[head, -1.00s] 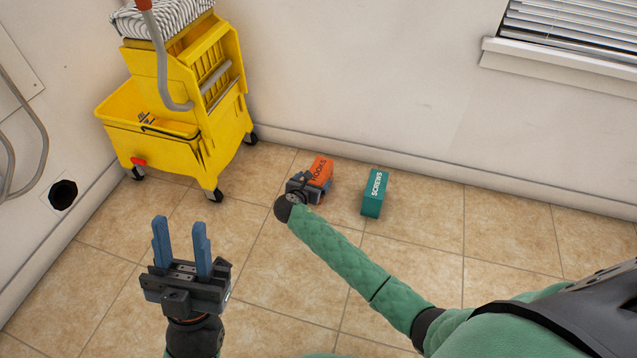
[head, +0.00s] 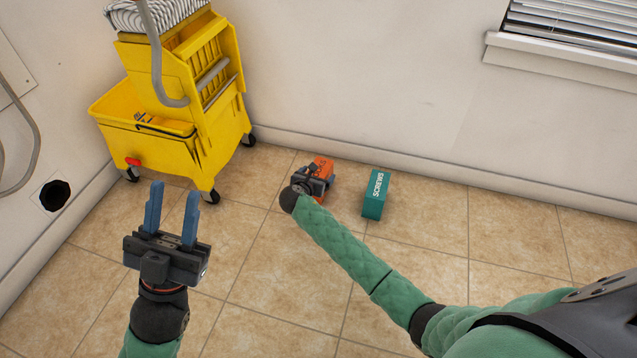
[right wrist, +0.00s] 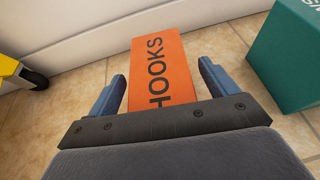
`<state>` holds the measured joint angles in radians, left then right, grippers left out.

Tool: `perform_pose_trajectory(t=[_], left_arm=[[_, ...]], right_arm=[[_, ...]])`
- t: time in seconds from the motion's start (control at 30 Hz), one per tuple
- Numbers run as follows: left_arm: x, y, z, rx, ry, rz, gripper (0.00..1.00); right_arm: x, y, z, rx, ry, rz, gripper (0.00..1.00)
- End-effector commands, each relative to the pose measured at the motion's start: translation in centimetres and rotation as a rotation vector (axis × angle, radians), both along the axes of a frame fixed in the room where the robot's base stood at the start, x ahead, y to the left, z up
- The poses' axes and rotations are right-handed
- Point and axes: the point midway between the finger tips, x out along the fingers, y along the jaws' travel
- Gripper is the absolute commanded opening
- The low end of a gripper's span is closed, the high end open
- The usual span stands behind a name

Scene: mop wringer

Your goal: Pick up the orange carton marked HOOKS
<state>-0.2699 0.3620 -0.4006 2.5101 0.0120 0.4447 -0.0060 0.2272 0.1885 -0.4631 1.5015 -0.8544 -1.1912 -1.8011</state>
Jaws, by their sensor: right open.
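The orange carton marked HOOKS (right wrist: 160,70) lies on the tiled floor near the wall. In the right wrist view it reaches in between the two blue fingers of my right gripper (right wrist: 160,88), with a gap showing on each side. In the head view the carton (head: 322,166) is partly hidden behind my right gripper (head: 318,178), which is open. My left gripper (head: 172,215) is open and empty, its blue fingers apart, at the lower left and away from the carton.
A teal carton marked SCREWS (head: 375,195) stands on the floor just right of the orange one; it also shows in the right wrist view (right wrist: 290,55). A yellow mop bucket with wringer (head: 180,110) stands at the left. The wall is close behind the cartons.

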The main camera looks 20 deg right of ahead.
Motion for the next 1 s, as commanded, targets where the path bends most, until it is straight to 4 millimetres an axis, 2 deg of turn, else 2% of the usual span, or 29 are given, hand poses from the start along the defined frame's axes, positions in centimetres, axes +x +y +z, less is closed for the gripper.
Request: perform_pose_trajectory(t=[0.03, 0.3, 0.57, 0.73, 0.83, 1.0], left_arm=[[0.0, 0.0, 0.0, 0.0, 0.0, 0.0, 0.36], [0.0, 0.0, 0.0, -0.002, -0.001, 0.0, 0.36], [-0.1, 0.0, 0.2, -0.002, -0.003, 0.001, 0.36], [-0.5, 0.0, 1.0, -0.008, -0.023, 0.001, 0.36], [-1.8, -0.2, 1.1, -0.066, -0.017, 0.008, 0.36], [-4.0, -0.3, 2.5, -0.138, -0.051, 0.025, 0.36]], right_arm=[[0.0, 0.0, 0.0, 0.0, 0.0, 0.0, 0.85], [0.0, 0.0, 0.0, 0.0, 0.0, 0.0, 0.32], [0.0, 0.0, 0.1, 0.001, -0.001, 0.0, 0.31], [0.0, 0.0, 1.0, 0.001, -0.001, 0.0, 0.31], [0.0, 0.0, 2.0, 0.0, -0.001, 0.0, 0.31], [0.0, 0.0, 4.1, 0.001, -0.002, -0.001, 0.31]])
